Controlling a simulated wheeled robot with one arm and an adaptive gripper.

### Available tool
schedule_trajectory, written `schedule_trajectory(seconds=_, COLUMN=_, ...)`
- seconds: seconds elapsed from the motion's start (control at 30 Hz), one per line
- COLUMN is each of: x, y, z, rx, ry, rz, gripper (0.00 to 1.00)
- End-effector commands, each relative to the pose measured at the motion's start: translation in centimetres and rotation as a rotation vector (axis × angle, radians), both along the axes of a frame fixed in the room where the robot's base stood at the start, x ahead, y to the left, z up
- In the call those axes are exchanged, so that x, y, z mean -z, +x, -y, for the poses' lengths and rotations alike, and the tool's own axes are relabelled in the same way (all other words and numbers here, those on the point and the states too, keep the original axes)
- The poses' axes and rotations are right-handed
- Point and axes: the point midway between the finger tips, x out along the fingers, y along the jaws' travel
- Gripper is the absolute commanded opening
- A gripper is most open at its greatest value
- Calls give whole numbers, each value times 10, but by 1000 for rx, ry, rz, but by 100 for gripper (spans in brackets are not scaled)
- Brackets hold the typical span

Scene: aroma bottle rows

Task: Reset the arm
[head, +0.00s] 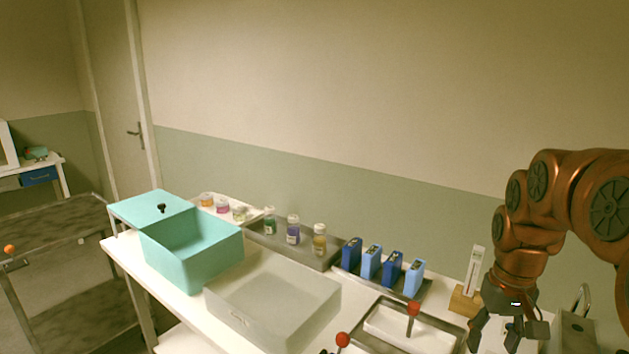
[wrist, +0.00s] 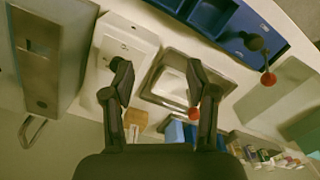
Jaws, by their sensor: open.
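My copper arm comes in from the right in the head view. My gripper (head: 496,336) hangs at its end, low at the right of the table, with its fingers pointing down. In the wrist view my gripper (wrist: 164,85) has its two dark fingers spread apart. Nothing shows between the fingertips except the table items behind them. The gripper is open and empty. It is to the right of a metal tray (head: 372,346) and near a wooden block with a white upright strip (head: 474,270).
On the table are a teal box (head: 190,258), a translucent bin (head: 262,318), small bottles (head: 293,230) and blue packs (head: 371,262) in trays. Red balls (head: 413,308) stand near the metal tray. A metal box (wrist: 40,60) stands close at left in the wrist view. The air above the table is clear.

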Motion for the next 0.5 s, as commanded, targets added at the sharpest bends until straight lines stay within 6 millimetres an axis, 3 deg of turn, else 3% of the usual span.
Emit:
schedule_trajectory(seconds=0.2, x=3, y=-48, z=-52, rx=-56, ry=4, rz=-27, gripper=58)
schedule_trajectory(seconds=0.5, x=18, y=-124, z=-100, rx=-102, ry=1, rz=-70, gripper=58)
